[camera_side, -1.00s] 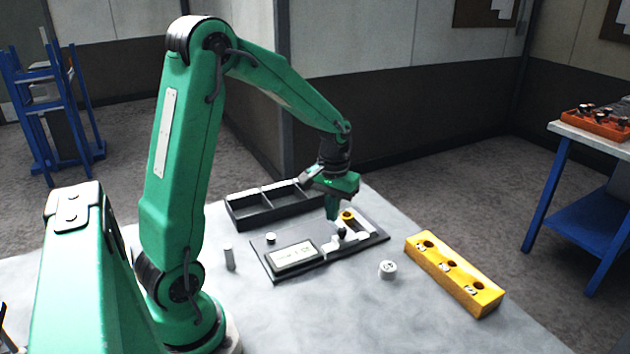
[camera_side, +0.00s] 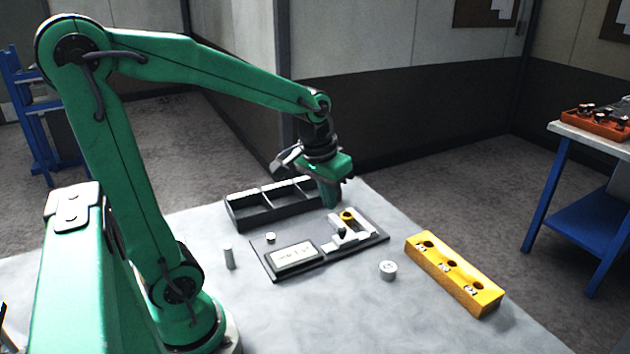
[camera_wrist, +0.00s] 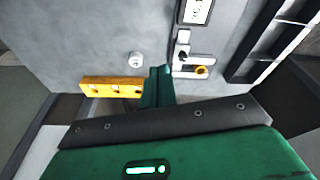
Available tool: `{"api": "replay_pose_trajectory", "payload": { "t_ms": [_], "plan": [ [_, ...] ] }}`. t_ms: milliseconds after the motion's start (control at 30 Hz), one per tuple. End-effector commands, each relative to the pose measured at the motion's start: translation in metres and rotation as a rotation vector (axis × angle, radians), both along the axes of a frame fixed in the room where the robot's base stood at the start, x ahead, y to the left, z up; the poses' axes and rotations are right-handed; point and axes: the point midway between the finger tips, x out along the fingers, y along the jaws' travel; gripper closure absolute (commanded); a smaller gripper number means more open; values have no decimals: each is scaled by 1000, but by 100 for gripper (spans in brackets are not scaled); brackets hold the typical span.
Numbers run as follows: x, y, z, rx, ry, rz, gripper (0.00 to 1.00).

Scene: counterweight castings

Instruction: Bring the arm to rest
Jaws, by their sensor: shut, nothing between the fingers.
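My gripper (camera_side: 329,194) is shut and empty. In the side view it hangs pointing down above the far edge of a dark plate (camera_side: 262,262), apart from it. The wrist view shows its closed green fingers (camera_wrist: 158,75) over the table. My arm is bent, with its elbow high at the upper left. The dark plate carries a display panel (camera_side: 295,255), a white fixture (camera_side: 352,236) with a yellow ring (camera_side: 347,216), and a small white round piece (camera_side: 270,238).
A yellow block (camera_side: 455,274) with several holes lies on the right of the table. A white round weight (camera_side: 388,270) and a slim grey cylinder (camera_side: 229,257) stand on the table. A black divided tray (camera_side: 262,215) lies behind the plate. A blue-legged bench (camera_side: 590,205) stands at the right.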

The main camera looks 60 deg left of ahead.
Motion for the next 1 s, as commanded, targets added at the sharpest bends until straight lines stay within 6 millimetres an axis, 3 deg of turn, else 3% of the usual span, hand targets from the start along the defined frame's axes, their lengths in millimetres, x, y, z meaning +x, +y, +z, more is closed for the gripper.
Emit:
{"api": "replay_pose_trajectory", "payload": {
  "t_ms": [200, 600, 1000],
  "plan": [
    [-27, -22, 23, 21, -81, -85, 100],
    [-77, -52, 44, 52, -219, -231, 100],
    [-95, -60, 46, 62, -268, -284, 100]
  ]
}}
